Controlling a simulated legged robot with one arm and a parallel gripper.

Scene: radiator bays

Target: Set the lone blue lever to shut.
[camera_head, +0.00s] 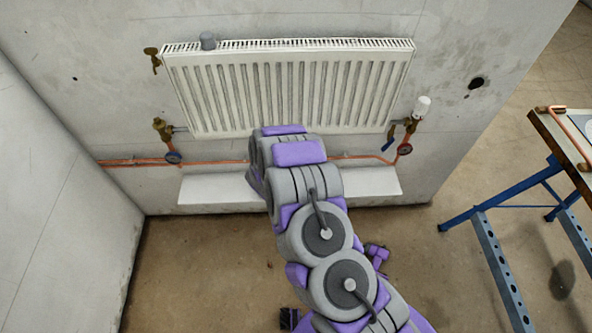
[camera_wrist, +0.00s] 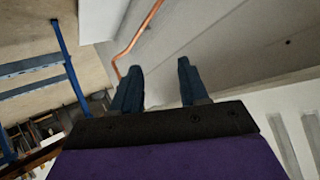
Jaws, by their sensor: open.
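The small blue lever (camera_head: 389,136) is at the lower right of the white radiator (camera_head: 290,88), beside a brass valve (camera_head: 411,125). It hangs down, slanting slightly left at its lower end. My gripper (camera_wrist: 158,84) shows in the wrist view with two dark blue fingers apart and nothing between them. In the head view my arm reaches up toward the radiator's lower edge and hides the gripper's fingers. The lever is not recognisable in the wrist view.
A white ledge (camera_head: 220,192) lies below the radiator. A blue-legged workbench (camera_head: 500,195) stands at the right. Bare floor lies between the ledge and the bench.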

